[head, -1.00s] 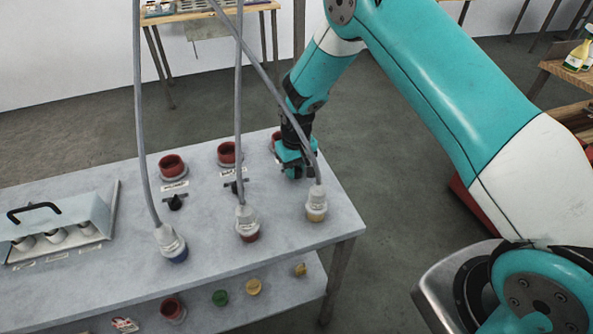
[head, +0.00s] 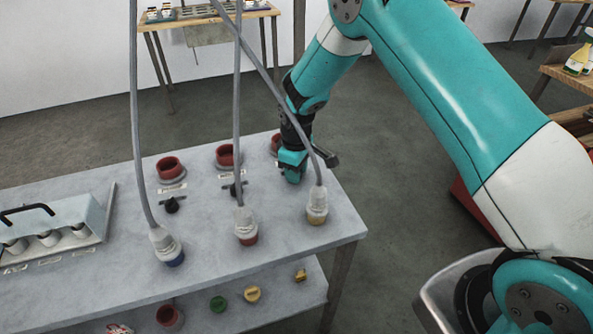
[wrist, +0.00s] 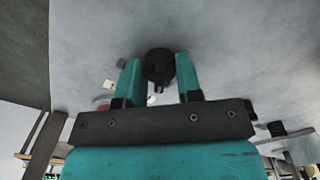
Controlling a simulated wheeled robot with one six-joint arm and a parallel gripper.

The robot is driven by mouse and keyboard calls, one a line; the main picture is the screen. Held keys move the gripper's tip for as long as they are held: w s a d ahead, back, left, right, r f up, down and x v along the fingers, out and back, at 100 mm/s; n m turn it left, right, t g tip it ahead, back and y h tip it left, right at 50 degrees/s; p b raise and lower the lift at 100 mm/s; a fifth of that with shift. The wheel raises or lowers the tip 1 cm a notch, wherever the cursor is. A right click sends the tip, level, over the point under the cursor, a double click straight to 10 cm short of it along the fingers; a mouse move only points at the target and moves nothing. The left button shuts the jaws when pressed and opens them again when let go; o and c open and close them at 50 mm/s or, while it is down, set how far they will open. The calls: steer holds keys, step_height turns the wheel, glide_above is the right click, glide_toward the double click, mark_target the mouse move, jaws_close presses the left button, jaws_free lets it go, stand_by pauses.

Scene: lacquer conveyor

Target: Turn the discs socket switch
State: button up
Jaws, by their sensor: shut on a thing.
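My gripper (head: 293,178) points down at the right end of the bench top, in the rightmost column of sockets. In the wrist view its two teal fingers (wrist: 157,80) stand on either side of a round black switch knob (wrist: 159,64) and are shut on it. In the head view this switch is hidden under my gripper. Behind my gripper is a red socket (head: 276,143), partly hidden. In front is a plug with a yellow end (head: 317,207) on a grey cable. I cannot read which label belongs to this switch.
Two more black switches, a left one (head: 171,204) and a middle one (head: 236,189), stand before red sockets (head: 169,168). Grey cables rise from the plugs, one crossing close to my gripper. A case with a black handle (head: 27,210) sits at the left.

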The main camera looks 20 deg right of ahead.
stand_by(0.4)
steer(key=o, duration=0.9)
steer(key=shift+o, duration=0.2)
step_height(320, 180, up, 18)
steer(key=b, duration=0.2)
steer(key=shift+f, duration=0.25)
steer(key=s+a+r+y, duration=0.1)
steer(key=s+r, duration=0.1)
steer(key=s, duration=0.8)
steer(key=s+a+r+m+y, duration=0.1)
steer(key=s+a+r, duration=0.1)
steer(key=s, duration=0.8)
steer(key=s+a+r+m+y, duration=0.1)
steer(key=s+r, duration=0.3)
steer(key=s, duration=0.7)
steer(key=shift+a+r+y, duration=0.25)
steer(key=shift+y, duration=0.35)
